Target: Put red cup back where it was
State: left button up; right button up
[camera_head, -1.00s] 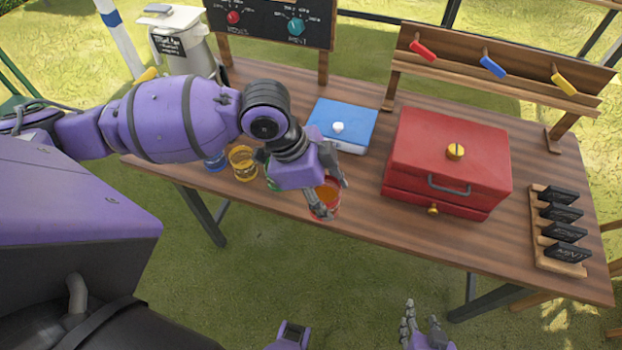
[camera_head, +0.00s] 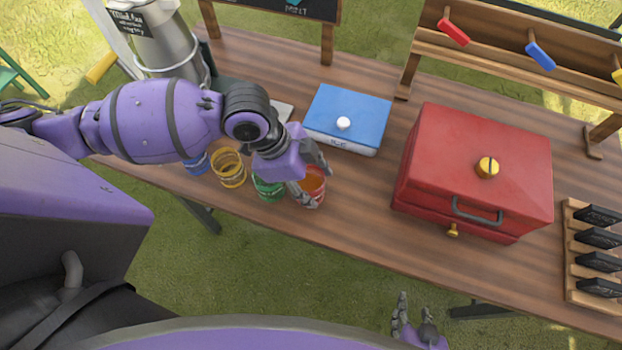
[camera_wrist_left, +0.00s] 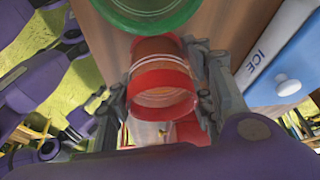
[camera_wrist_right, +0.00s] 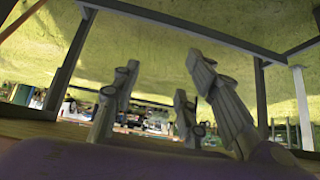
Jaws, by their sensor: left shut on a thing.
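The red cup (camera_head: 314,181) holds an orange-brown content and is beside the green cup near the table's front edge. My left gripper (camera_head: 317,178) is shut on the red cup, with a finger on either side of it in the left wrist view (camera_wrist_left: 162,85). The green cup (camera_head: 268,190) is just left of it, partly under my gripper. I cannot tell whether the red cup's base touches the table. My right gripper (camera_head: 415,325) is low, in front of the table; its fingers (camera_wrist_right: 160,100) are spread and empty in the right wrist view.
A yellow cup (camera_head: 229,168) and a blue cup (camera_head: 197,163) continue the row to the left. A blue ice box (camera_head: 348,112) stands behind, a red chest (camera_head: 475,160) to the right. Bare table lies between the red cup and the chest.

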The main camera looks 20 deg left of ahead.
pick_arm(q)
jog(key=f, duration=0.1)
jog(key=f+b, duration=0.1)
jog(key=shift+s+f, duration=0.2)
jog(key=shift+f, duration=0.1)
jog(key=shift+c, duration=0.7)
jog(key=shift+d+r, duration=0.1)
jog(key=shift+r, duration=0.2)
jog(key=shift+f, duration=0.1)
jog(key=o, duration=1.1)
jog(key=shift+w+f, duration=0.1)
jog(key=shift+f, duration=0.05)
jog(key=o, duration=0.4)
jog(key=shift+r, duration=0.25)
jog(key=p+v, duration=0.1)
jog(key=v, duration=1.1)
pick_arm(e)
jog(key=shift+w, duration=0.35)
jog(key=shift+d, duration=0.1)
pick_arm(q)
jog(key=shift+f, duration=0.1)
